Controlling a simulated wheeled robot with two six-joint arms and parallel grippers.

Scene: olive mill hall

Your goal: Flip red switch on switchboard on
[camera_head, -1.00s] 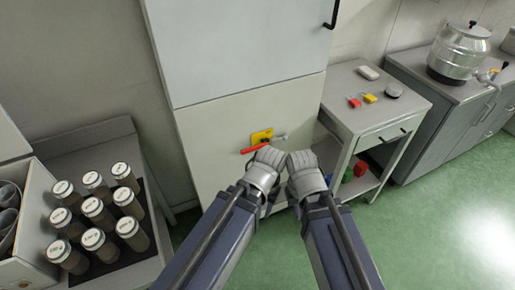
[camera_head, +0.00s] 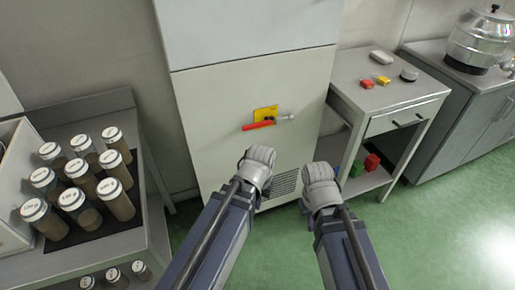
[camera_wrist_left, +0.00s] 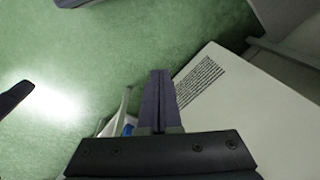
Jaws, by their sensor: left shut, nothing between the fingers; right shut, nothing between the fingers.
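The switchboard (camera_head: 215,100) is a tall pale cabinet in the middle of the head view. On its lower front is a yellow plate (camera_head: 266,113) with a red switch handle (camera_head: 258,126) that points left, nearly level. My left gripper (camera_head: 262,156) is shut and empty, below the handle and apart from it in the picture. In the left wrist view its shut fingers (camera_wrist_left: 158,100) show beside the vented cabinet face; the red switch is not in that view. My right gripper (camera_head: 319,172) is shut and empty, to the right of the left one and lower than the handle.
A grey metal knob (camera_head: 289,117) sits right of the plate. A side table (camera_head: 350,85) with small red and yellow pieces stands at right. A bench (camera_head: 105,110) with several jars stands at left. Green floor (camera_head: 430,225) is open at front right.

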